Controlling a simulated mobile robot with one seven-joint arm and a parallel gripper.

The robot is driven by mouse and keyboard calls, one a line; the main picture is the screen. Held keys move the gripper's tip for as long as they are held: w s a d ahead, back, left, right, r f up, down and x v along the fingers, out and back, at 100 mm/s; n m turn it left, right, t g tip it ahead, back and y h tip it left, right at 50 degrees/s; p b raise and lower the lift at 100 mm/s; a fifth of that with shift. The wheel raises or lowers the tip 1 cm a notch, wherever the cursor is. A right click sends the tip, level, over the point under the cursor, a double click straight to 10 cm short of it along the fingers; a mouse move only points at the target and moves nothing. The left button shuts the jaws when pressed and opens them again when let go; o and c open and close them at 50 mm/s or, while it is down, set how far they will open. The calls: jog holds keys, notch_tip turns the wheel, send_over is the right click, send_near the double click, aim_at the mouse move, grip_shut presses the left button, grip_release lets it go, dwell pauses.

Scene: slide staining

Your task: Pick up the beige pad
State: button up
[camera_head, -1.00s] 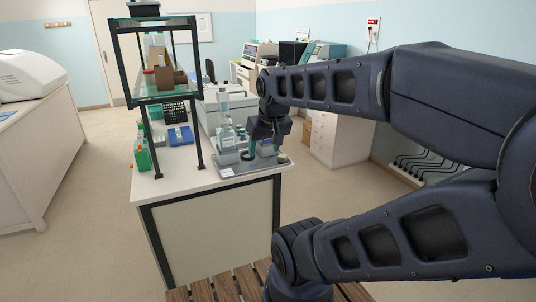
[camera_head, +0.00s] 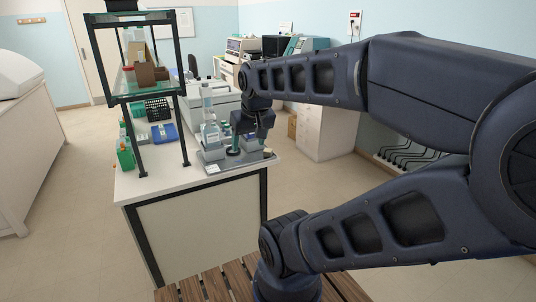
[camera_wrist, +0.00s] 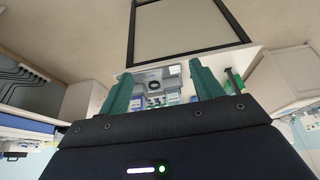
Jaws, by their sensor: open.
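My gripper (camera_head: 236,148) is above the grey tray (camera_head: 240,165) at the front corner of the bench. In the wrist view its two green fingers (camera_wrist: 163,82) are spread apart, with nothing between them. Beyond the fingertips lies the tray (camera_wrist: 143,77) with a dark ring-shaped item (camera_wrist: 154,86) on it. A small pale spot (camera_head: 267,154) shows at the tray's right end in the head view; it is too small to tell whether it is the beige pad. The gripper hides part of the tray.
Bottles (camera_head: 209,125) stand on the tray left of my gripper. A black-framed shelf (camera_head: 142,95) rises at the bench's left, with a green box (camera_head: 125,155), a blue item (camera_head: 164,134) and a dark rack behind. Bare bench top (camera_head: 150,184) lies in front of the shelf.

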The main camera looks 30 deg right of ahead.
jog(key=w+d+m+h, duration=0.15)
jog(key=w+d, duration=0.25)
jog(key=w, duration=0.7)
jog(key=m+g, duration=0.2)
jog(key=m, duration=0.6)
send_over(268, 149)
jog(key=s+a, duration=0.2)
notch_tip(268, 149, down, 19)
jog(key=shift+n+h, duration=0.25)
jog(key=shift+h, duration=0.2)
jog(key=x, duration=0.7)
jog(key=s+x, duration=0.1)
jog(key=x, duration=0.2)
jog(key=shift+a+f, duration=0.25)
jog(key=shift+f, duration=0.15)
jog(key=c, duration=1.1)
jog(key=shift+c, duration=0.2)
jog(key=shift+w+r, duration=0.1)
